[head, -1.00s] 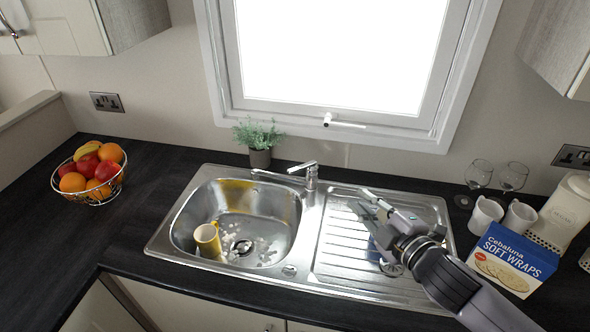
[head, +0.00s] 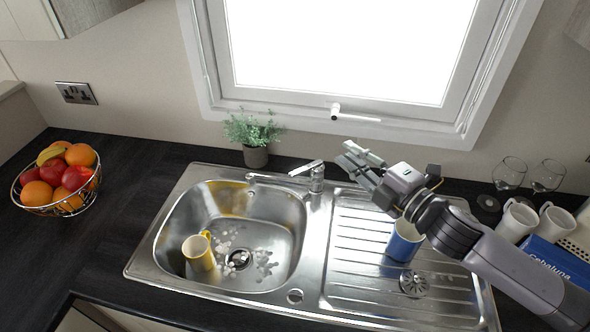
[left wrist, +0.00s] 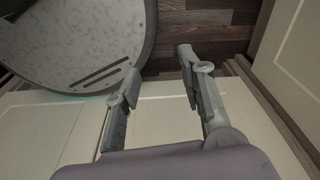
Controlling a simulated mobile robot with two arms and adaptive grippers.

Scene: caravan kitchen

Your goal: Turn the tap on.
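The tap (head: 316,180) is a chrome mixer at the back of the sink, between the bowl and the draining board. Its spout reaches left over the bowl, and a short lever sits on top. My right gripper (head: 347,160) is in the air over the back of the draining board, just right of the tap, apart from it. Its fingers look spread and empty, pointing left toward the window side. My left gripper (left wrist: 158,75) shows only in the left wrist view, open and empty, in front of cream cupboard doors.
A potted plant (head: 255,140) is behind the sink. A fruit bowl (head: 60,178) is far left; glasses (head: 509,173) are right.

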